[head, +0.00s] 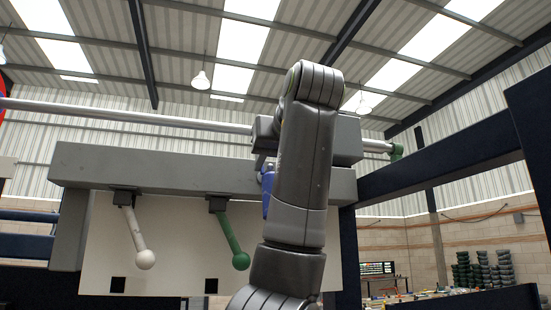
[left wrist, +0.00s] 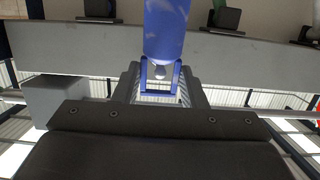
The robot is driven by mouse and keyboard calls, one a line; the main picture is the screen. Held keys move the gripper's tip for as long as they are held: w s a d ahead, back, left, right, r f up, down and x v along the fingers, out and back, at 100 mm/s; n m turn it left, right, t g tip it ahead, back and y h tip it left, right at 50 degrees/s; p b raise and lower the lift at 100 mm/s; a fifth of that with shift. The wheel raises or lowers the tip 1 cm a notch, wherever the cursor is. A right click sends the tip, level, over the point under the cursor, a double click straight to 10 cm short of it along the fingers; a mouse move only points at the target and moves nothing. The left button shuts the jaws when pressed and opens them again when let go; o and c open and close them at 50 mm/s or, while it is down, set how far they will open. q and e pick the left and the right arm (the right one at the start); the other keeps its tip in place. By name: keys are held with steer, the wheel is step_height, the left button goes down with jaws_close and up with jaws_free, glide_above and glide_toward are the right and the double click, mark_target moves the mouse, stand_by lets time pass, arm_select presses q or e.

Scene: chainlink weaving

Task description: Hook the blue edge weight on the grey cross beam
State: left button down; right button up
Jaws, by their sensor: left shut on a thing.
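The blue edge weight (left wrist: 166,30) shows in the left wrist view as a blue body with an open blue bracket at its end. In the head view only a sliver of the blue weight (head: 267,188) shows; my left arm hides the rest. My left gripper (left wrist: 160,84) is shut on the bracket end. The grey cross beam (head: 160,172) runs across the head view, with the weight in front of its right part. The beam (left wrist: 60,62) also crosses the left wrist view behind the weight. I cannot tell whether they touch. My right gripper is not in view.
A white lever (head: 135,235) and a green lever (head: 232,236), both ball-ended, hang under the beam left of my arm. A silver bar (head: 150,112) with a green end runs above the beam. A dark frame rail (head: 440,165) stands at right.

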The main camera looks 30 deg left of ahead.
arm_select(q)
steer(key=shift+r+p+x, duration=0.15)
steer(key=shift+p+x, duration=0.05)
steer(key=shift+x, duration=0.5)
steer(key=shift+r+p+x, duration=0.15)
steer(key=shift+x, duration=0.5)
steer(key=shift+f, duration=0.15)
steer(key=shift+a+f+b, duration=0.1)
steer(key=shift+f+b, duration=0.6)
steer(key=shift+b, duration=0.15)
steer(key=c, duration=0.8)
jaws_free()
